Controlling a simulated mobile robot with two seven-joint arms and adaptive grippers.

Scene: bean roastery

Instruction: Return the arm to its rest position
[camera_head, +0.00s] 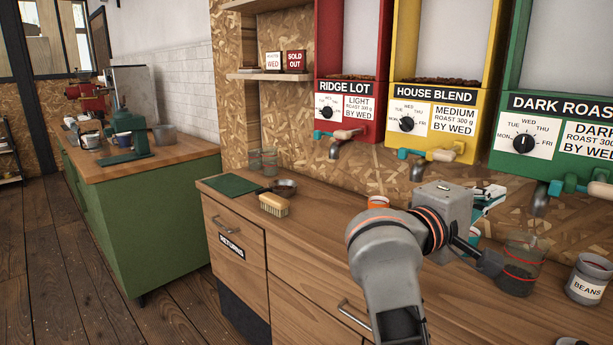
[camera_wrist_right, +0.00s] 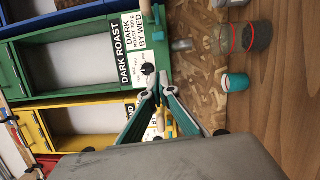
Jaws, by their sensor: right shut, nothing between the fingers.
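My right arm reaches up from the lower edge of the head view over the wooden counter (camera_head: 320,227). Its right gripper (camera_head: 488,196) points away toward the dispensers, partly hidden behind my grey wrist. In the right wrist view the teal-sided fingers of this gripper (camera_wrist_right: 157,76) come together at the tips with nothing between them. They appear in front of the green Dark Roast dispenser (camera_wrist_right: 95,55) and apart from it. My left gripper is in neither view.
A glass jar with a red band (camera_head: 521,268) and a beans tin (camera_head: 590,279) stand right of my wrist. An orange cup (camera_head: 378,202) is behind my arm. A brush (camera_head: 273,205), dark pan (camera_head: 284,187) and green mat (camera_head: 229,185) lie at the counter's left.

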